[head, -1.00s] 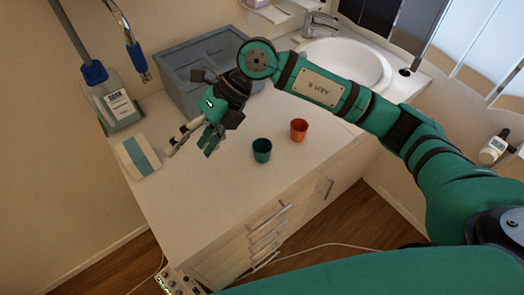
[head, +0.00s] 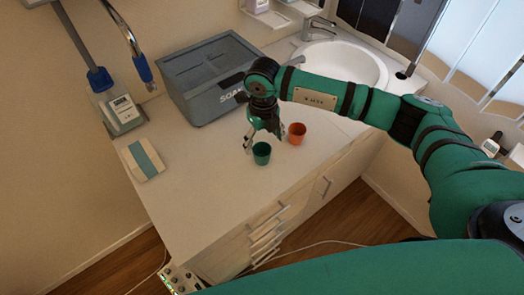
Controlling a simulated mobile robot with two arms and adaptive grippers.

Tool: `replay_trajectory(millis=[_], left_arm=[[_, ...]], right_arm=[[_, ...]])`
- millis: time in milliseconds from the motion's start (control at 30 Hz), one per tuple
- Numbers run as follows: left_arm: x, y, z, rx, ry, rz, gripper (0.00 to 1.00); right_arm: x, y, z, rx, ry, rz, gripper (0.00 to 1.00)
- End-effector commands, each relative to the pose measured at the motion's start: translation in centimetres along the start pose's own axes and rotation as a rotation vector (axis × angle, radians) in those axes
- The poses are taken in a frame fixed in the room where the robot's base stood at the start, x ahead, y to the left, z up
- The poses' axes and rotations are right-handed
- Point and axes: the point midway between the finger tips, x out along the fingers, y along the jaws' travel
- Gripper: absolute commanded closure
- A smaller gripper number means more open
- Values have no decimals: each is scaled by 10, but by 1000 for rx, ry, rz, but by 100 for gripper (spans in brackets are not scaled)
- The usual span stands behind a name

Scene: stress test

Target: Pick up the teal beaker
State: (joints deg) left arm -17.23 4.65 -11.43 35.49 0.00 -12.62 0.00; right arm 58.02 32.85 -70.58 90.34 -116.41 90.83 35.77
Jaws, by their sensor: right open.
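The teal beaker (head: 261,155) stands upright on the white counter, near its front edge. An orange beaker (head: 297,134) stands upright to its right and a little farther back. My right gripper (head: 262,138) points downward just behind and above the teal beaker, with its fingers apart and nothing visible between them. One finger shows at the left of the teal beaker's rim; the picture is too small to tell whether it touches. The other finger is close to the gap between the two beakers. My left gripper is not in view.
A grey bin marked "SOAK" (head: 200,85) stands behind my right gripper. A white sink (head: 345,66) with a tap is at the back right. A white and teal packet (head: 143,160) lies at the left. The counter (head: 205,185) between packet and teal beaker is clear.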

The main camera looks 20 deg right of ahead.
Motion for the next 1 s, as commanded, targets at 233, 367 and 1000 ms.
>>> replay_trajectory(millis=[233,367,1000], left_arm=[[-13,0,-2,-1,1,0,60],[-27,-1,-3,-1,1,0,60],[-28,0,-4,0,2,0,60]], right_arm=[[16,2,-1,0,4,0,21],[36,4,-1,0,4,0,21],[60,3,0,-1,-1,1,48]])
